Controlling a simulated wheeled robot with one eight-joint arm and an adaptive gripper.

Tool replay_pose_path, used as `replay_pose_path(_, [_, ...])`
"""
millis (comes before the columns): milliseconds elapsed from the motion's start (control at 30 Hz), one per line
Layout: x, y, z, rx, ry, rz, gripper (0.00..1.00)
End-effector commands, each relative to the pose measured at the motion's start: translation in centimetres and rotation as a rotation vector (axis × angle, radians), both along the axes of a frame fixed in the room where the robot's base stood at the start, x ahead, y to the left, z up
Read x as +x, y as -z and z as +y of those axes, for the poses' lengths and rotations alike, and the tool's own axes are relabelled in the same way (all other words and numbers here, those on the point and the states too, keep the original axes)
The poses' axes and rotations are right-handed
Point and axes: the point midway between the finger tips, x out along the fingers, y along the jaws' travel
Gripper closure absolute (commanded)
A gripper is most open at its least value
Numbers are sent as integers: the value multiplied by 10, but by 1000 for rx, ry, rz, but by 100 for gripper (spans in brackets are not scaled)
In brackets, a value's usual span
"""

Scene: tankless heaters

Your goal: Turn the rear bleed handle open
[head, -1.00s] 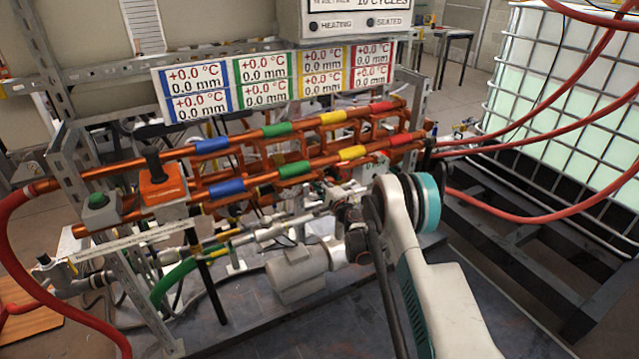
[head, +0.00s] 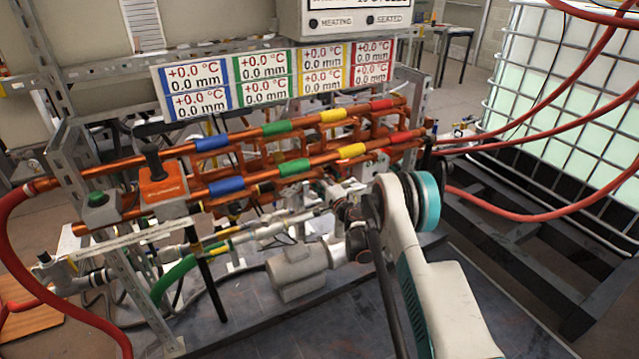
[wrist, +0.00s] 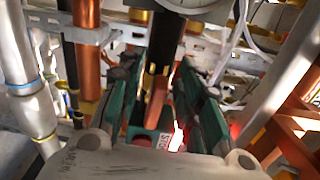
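My gripper (wrist: 157,72) shows in the wrist view with its two green fingers apart. An upright black bar (wrist: 160,52) and an orange-brown lever-like piece (wrist: 156,100) stand between the fingers, with gaps visible beside them. I cannot tell whether this piece is the rear bleed handle. A red and white label (wrist: 168,141) shows just below it. In the head view my arm reaches into the pipework under the orange manifold pipes (head: 330,160), and the gripper is largely hidden there. No bleed handle is clearly identifiable in the head view.
A grey motor (head: 297,270) sits below the manifold. An orange box with a black lever (head: 160,185) is at left. Red hoses (head: 520,215) run right past a caged white tank (head: 570,100). In the wrist view, copper (wrist: 87,50) and grey pipes (wrist: 28,75) crowd the left side.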

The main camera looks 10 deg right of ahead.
Motion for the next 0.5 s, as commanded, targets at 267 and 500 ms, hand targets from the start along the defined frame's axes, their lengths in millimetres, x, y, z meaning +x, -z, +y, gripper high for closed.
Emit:
replay_pose_path(267, [-5, -1, -1, 0, -1, 0, 68])
replay_pose_path(500, [-42, -1, -14, 0, 1, 0, 68])
